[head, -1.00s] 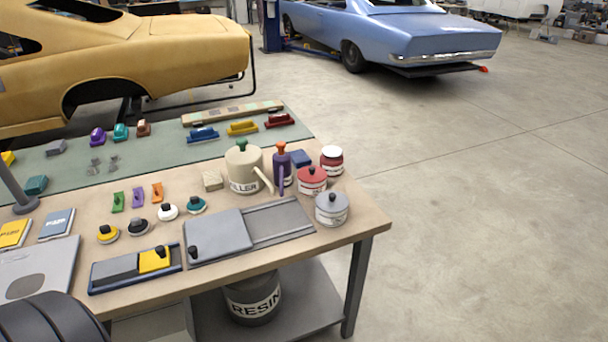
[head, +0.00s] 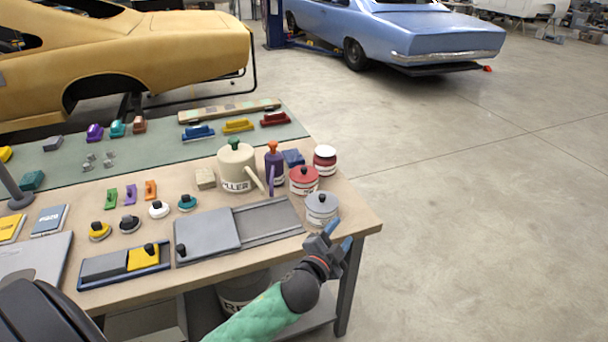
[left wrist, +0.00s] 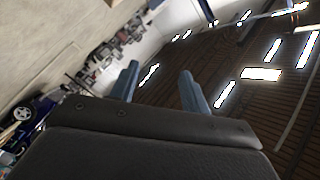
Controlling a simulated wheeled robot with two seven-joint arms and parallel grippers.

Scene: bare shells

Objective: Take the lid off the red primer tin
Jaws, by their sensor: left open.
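The red primer tin (head: 304,186) stands upright near the right end of the workbench, behind a grey tin. Its red lid (head: 304,173), with a dark knob on top, is on it. My left gripper (head: 337,236) is in front of the grey tin, by the bench's right front corner, open and apart from the red tin. In the left wrist view its two blue fingers (left wrist: 158,88) stand apart with nothing between them; that view shows the ceiling and far wall, no tin. My right gripper is not in view.
The grey tin (head: 321,210) stands between my left gripper and the red tin. A white-topped red jar (head: 325,160), a purple bottle (head: 274,168) and a cream filler can (head: 237,170) crowd around it. A grey sliding-lid tray (head: 272,220) lies left. Floor right of the bench is clear.

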